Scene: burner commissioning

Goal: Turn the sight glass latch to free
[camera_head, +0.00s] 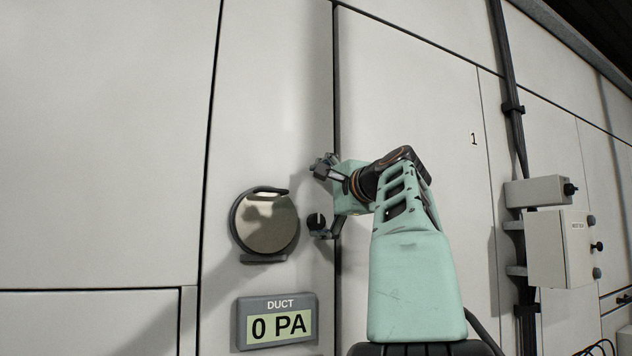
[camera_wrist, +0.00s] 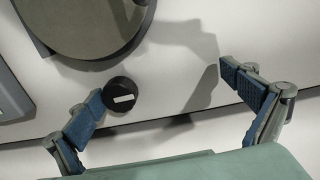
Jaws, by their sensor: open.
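The round sight glass (camera_head: 267,222) sits on the pale wall panel, with dark brackets at its top and bottom. Its latch is a small black round knob (camera_head: 316,220) with a white bar mark, just right of the glass. In the wrist view the knob (camera_wrist: 121,95) shows its white bar lying nearly level, slightly tilted. My gripper (camera_head: 319,198) is open and empty, facing the panel. In the wrist view my gripper (camera_wrist: 163,88) has its fingers wide apart; the knob lies close to the left fingertip, not centred. Whether that finger touches it I cannot tell.
A duct display (camera_head: 277,320) reading "0 PA" is below the sight glass. A grey box (camera_head: 560,248) with knobs and a vertical dark conduit (camera_head: 512,120) are on the wall at right. The panel around and above the knob is bare.

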